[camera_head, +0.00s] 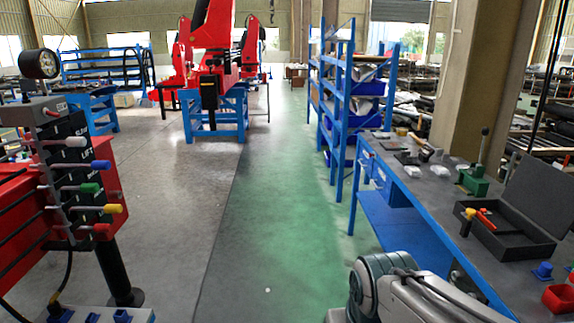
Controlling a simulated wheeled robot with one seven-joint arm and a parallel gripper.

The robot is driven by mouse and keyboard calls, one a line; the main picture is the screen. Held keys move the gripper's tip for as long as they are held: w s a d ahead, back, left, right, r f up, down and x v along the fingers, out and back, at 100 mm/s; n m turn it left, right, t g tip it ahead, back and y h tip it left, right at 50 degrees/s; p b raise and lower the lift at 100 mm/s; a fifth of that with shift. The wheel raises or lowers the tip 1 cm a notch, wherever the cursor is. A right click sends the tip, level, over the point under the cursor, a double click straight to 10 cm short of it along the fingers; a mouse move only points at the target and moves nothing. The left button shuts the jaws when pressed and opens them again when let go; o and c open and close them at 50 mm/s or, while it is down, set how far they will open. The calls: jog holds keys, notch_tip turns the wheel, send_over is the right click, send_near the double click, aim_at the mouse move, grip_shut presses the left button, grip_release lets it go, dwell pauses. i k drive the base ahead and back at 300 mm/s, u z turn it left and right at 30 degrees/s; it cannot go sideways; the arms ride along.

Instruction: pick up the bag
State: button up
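I cannot tell for sure which thing is the bag. Small whitish packets that look like plastic bags lie on the grey top of the blue workbench (433,208) at right. One packet (412,172) lies near the bench's left edge, another (381,135) is at its far end, and a third pale one (462,168) is by the green tool. Part of my arm shows at the bottom right, in front of the bench. My gripper is out of view.
An open black case (500,235) with red and yellow tools, a green press-like tool (473,180) and a red bin (558,298) are on the bench. A blue shelf rack (345,95) stands beyond. A lever panel (75,165) is at left. The green floor (270,220) is clear.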

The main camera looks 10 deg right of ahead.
aim_at(439, 170)
jog(key=u, duration=0.05)
jog(key=i, duration=1.55)
jog(key=z, duration=0.5)
jog(key=i, duration=1.55)
jog(key=z, duration=0.8)
jog(key=i, duration=0.5)
jog(key=z, duration=0.2)
